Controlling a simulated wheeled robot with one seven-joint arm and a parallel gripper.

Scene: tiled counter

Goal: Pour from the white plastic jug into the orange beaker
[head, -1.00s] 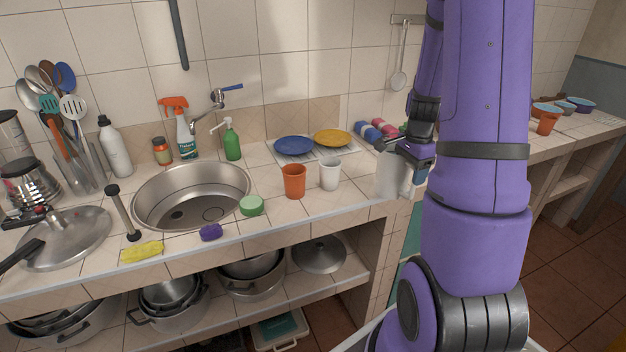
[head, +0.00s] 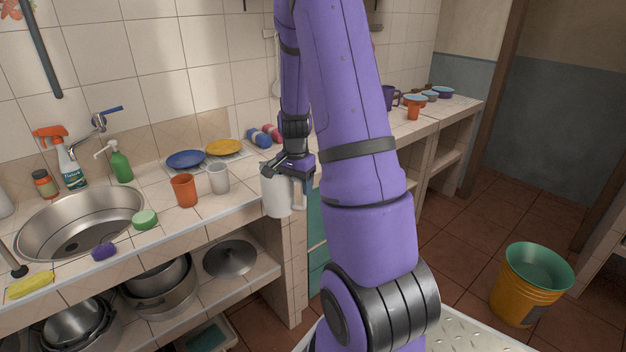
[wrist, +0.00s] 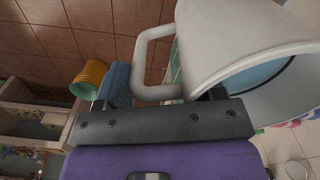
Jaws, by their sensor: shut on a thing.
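The white plastic jug (head: 277,192) hangs in my gripper (head: 296,168), off the front edge of the counter, and looks about upright in the head view. My gripper is shut on it on the handle side. In the wrist view the white jug (wrist: 235,35) fills the right, with its handle loop at its left and something blue inside its mouth. The orange beaker (head: 184,191) stands upright on the counter to the left of the jug, apart from it. Its inside bottom is hidden.
A blue plate (head: 186,159) and a yellow plate (head: 223,147) lie behind. A green sponge (head: 145,219) and the sink (head: 80,222) are to the left. A yellow bucket (head: 527,290) stands on the floor at right.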

